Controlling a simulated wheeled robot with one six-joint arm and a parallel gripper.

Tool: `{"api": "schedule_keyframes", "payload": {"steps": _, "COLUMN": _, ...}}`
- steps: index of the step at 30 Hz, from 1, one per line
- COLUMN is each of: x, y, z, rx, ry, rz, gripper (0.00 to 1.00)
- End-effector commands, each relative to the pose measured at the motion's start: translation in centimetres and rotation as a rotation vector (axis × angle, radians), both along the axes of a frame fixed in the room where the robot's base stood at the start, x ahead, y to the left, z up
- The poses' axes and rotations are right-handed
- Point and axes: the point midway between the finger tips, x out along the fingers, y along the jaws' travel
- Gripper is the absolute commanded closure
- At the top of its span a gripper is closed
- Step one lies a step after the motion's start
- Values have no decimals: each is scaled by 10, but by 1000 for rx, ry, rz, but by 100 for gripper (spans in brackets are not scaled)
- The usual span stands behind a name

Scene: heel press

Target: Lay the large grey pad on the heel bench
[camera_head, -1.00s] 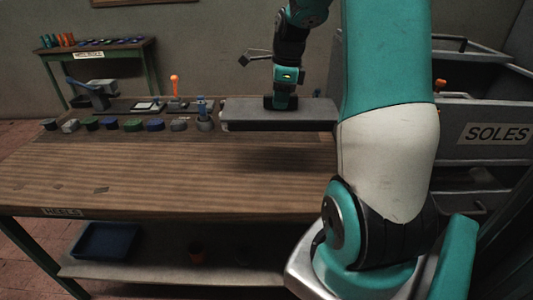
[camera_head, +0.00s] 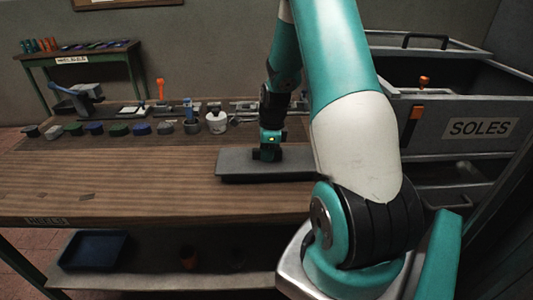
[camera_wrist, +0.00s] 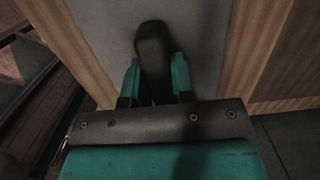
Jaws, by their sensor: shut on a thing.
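The large grey pad (camera_head: 243,168) is a flat grey slab over the right part of the heel bench (camera_head: 120,185), with its right end hidden behind my arm. My gripper (camera_head: 267,153) is upright over the pad and shut on a dark raised part at its top. The wrist view shows the pad (camera_wrist: 205,25) beneath my gripper (camera_wrist: 155,75), with a dark handle-like block between the fingers. Wood shows on both sides of the pad. I cannot tell whether the pad touches the bench or hangs just above it.
A row of small coloured blocks (camera_head: 118,130) runs along the bench's back, with a white cup (camera_head: 216,122) and tools. The grey SOLES drawer unit (camera_head: 480,128) stands right. A blue tray (camera_head: 92,249) lies on the lower shelf. The bench's front left is clear.

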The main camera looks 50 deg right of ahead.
Motion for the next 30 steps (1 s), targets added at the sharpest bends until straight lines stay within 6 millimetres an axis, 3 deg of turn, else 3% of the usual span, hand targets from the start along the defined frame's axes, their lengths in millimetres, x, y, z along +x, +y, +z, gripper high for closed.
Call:
{"api": "schedule_keyframes", "payload": {"steps": 13, "x": 1, "y": 0, "z": -7, "rx": -2, "ry": -3, "rz": 1, "gripper": 100}}
{"api": "schedule_keyframes", "payload": {"steps": 14, "x": 0, "y": 0, "z": -7, "rx": -1, "ry": -1, "rz": 1, "gripper": 72}}
{"api": "schedule_keyframes", "payload": {"steps": 17, "x": 0, "y": 0, "z": -7, "rx": -1, "ry": -1, "rz": 0, "gripper": 51}}
{"api": "schedule_keyframes", "payload": {"steps": 25, "x": 0, "y": 0, "z": -6, "rx": -1, "ry": -1, "rz": 0, "gripper": 51}}
{"api": "schedule_keyframes", "payload": {"steps": 30, "x": -1, "y": -2, "z": 11, "rx": -3, "ry": -4, "rz": -1, "gripper": 51}}
